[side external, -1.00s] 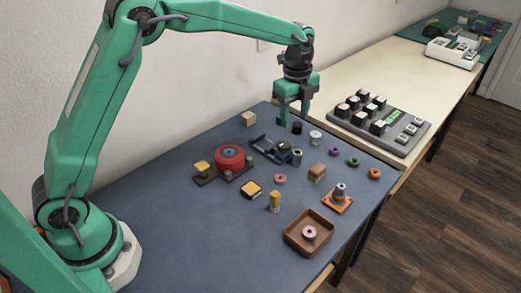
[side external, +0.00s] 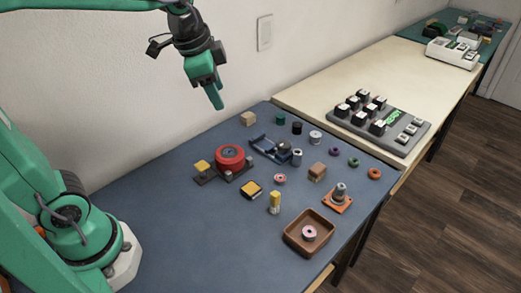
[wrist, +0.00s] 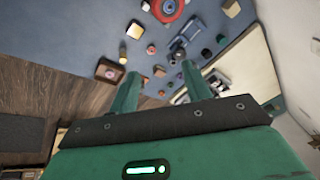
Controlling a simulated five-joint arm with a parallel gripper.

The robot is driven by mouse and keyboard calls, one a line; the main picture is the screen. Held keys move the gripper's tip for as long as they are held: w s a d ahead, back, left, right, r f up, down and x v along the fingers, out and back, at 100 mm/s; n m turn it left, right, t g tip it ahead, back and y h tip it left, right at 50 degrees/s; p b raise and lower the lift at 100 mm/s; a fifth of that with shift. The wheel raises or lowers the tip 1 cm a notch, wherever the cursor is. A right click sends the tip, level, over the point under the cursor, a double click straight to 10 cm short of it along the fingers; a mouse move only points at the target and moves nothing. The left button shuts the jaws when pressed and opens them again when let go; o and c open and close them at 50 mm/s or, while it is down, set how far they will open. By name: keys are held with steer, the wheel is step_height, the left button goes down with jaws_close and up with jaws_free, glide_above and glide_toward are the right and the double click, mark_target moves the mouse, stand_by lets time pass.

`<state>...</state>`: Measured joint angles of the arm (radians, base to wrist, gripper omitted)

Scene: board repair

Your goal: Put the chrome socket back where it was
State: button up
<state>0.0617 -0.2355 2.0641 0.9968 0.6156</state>
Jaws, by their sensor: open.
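Two small silvery cylinders stand upright on the blue mat (side external: 150,205); I cannot tell for sure which is the chrome socket. One cylinder (side external: 297,156) is beside the blue clamp-like fixture (side external: 268,149). The other cylinder (side external: 315,137) is farther back, to the right of a black cylinder (side external: 297,128). A dark green cylinder (side external: 280,118) stands near the mat's back edge. My gripper (side external: 216,98) is raised well above the mat, toward the wall, apart from all these things. In the wrist view my gripper (wrist: 158,90) is open, with nothing between its fingers.
A brown tray (side external: 291,238) holds a pink-and-white ring at the front. A red round piece (side external: 230,157), an orange plate with a grey cone (side external: 340,197), a wooden block (side external: 317,171) and coloured rings crowd the mat. The mat's left front is clear.

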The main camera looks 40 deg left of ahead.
steer(key=s+a+f+n+t, duration=0.2)
steer(key=s+n, duration=0.5)
steer(key=s, duration=0.5)
steer(key=shift+s+f+n, duration=0.15)
steer(key=shift+f+n, duration=0.25)
steer(key=shift+f, duration=0.05)
stand_by(0.4)
